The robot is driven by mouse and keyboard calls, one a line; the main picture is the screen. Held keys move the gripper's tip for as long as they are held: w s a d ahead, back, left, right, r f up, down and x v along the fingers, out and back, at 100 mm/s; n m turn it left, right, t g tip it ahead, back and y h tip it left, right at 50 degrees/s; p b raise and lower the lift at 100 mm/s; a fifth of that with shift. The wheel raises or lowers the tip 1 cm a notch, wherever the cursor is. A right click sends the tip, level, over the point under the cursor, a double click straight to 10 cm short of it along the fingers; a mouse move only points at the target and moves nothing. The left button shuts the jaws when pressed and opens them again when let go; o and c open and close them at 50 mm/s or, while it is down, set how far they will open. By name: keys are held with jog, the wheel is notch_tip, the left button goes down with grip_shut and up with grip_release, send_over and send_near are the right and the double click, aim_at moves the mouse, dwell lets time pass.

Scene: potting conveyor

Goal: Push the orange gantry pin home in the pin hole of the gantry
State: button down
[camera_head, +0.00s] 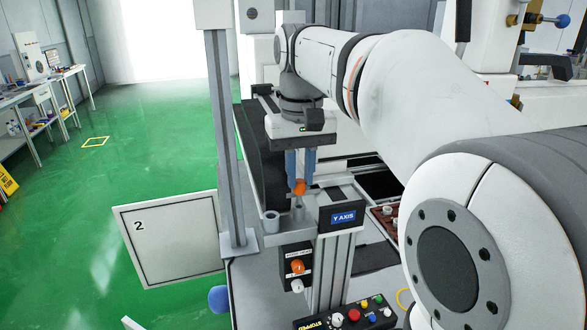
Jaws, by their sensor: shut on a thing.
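The orange gantry pin (300,188) shows its orange head between the blue fingertips of my gripper (300,178). My gripper points straight down and is shut on the pin head. A thin grey part shows under the head, above the top of the gantry (325,262), near the "Y AXIS" sign (343,217). The pin looks upright. The pin hole cannot be made out at this size, so I cannot tell whether the tip is in it or above it.
A short grey cylinder (271,222) stands just left of the pin. A dark box with an orange knob (297,266) is on the gantry's front. A button panel (347,316) sits below. A grey post (225,140) rises at left. Green floor (150,150) is open beyond.

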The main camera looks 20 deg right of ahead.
aim_at(300, 183)
jog(key=shift+f+b, duration=0.95)
jog(key=shift+f, duration=0.55)
jog(key=c, duration=1.2)
grip_release()
jog(key=shift+c, duration=0.2)
jog(key=shift+r, duration=0.1)
notch_tip(300, 183, up, 8)
jog(key=shift+f+p, duration=0.15)
jog(key=shift+p, duration=0.15)
jog(key=s+f+t, duration=0.1)
jog(key=s+f, duration=0.6)
jog(key=f, duration=0.5)
jog(key=s+f+t, duration=0.2)
jog(key=s+f, duration=0.4)
jog(key=f, duration=0.6)
jog(key=shift+s+f, duration=0.15)
jog(key=shift+s, duration=0.25)
